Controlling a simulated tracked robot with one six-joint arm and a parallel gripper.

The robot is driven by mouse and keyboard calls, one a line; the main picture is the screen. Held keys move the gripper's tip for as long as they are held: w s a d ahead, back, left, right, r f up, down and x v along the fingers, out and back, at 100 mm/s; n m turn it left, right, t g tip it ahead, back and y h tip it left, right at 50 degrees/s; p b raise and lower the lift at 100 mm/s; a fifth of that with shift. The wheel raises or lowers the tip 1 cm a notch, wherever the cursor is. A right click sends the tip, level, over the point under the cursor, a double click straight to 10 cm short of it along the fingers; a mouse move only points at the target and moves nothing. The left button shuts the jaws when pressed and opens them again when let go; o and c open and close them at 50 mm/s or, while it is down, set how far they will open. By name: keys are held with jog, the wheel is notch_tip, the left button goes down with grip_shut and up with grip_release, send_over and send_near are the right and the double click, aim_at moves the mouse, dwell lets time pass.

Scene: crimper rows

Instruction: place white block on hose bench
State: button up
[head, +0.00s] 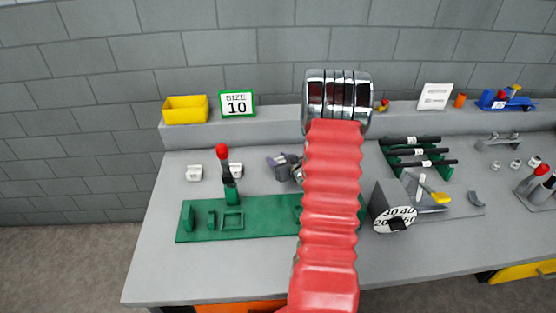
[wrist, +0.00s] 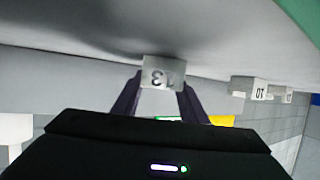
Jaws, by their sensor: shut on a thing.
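A white block marked 13 (wrist: 162,71) is between the fingertips of my gripper (wrist: 160,92) in the wrist view, where everything appears upside down. My gripper (head: 284,166) is shut on it. In the head view the gripper shows just left of my red arm sleeve, over the grey bench (head: 150,270), behind the green fixture (head: 260,229). The held block cannot be made out clearly there. The wrist view shows the block close to a grey surface; I cannot tell whether it touches. Two more white blocks stand on the bench, one left (head: 195,172) and one right (head: 237,170) of the red-knobbed lever.
A yellow bin (head: 186,110) and a SIZE 10 sign (head: 237,103) stand on the back ledge. A dial box (head: 393,212) and black-handled tools (head: 415,151) lie right of my arm. The bench's front left is clear.

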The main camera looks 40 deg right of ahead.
jog(key=o, duration=1.1)
jog(key=shift+r, duration=0.1)
jog(key=shift+v, duration=3.75)
